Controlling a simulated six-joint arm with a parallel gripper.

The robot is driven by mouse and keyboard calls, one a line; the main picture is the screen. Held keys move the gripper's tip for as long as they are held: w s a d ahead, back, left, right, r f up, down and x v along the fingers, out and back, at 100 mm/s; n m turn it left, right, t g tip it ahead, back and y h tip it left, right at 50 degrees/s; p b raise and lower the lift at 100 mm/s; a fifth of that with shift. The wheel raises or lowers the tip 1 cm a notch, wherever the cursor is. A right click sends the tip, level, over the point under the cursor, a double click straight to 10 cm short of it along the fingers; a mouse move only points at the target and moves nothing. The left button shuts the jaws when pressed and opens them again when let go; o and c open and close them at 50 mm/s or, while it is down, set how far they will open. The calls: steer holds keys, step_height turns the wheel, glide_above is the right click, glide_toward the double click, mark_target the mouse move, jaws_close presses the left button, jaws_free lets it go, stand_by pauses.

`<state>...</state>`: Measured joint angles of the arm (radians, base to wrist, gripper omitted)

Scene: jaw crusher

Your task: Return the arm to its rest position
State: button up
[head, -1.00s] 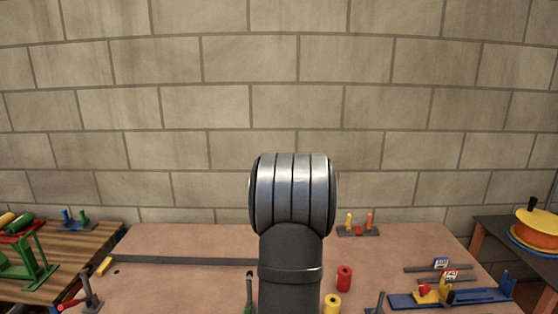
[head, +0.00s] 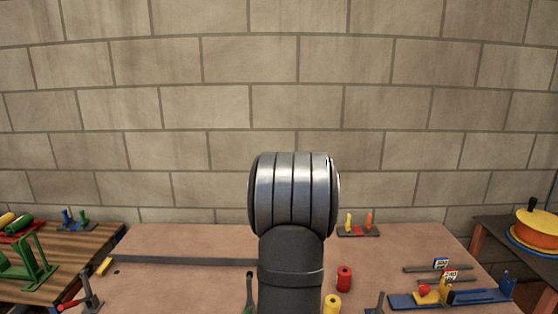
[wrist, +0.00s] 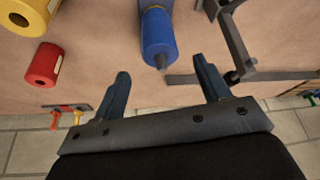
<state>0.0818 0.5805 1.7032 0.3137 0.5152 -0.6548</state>
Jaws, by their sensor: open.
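My gripper (wrist: 161,88) shows in the wrist view with its two dark fingers spread wide apart and nothing between them. A blue cylinder (wrist: 158,38) with a dark tip lies just beyond the fingertips, apart from them as far as I can tell. In the head view my own arm link stands upright in the middle and hides the gripper and part of the table behind it.
The brown table (head: 190,240) carries a red cylinder (head: 344,278), a yellow cylinder (head: 332,304), a dark flat bar (head: 180,260) and a blue-based device (head: 450,297). A wooden side table (head: 70,263) stands left. A block wall rises behind.

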steer(key=x, duration=0.9)
steer(key=shift+f, duration=0.3)
step_height(320, 180, up, 3)
steer(key=shift+w+r, duration=0.1)
steer(key=shift+r, duration=0.5)
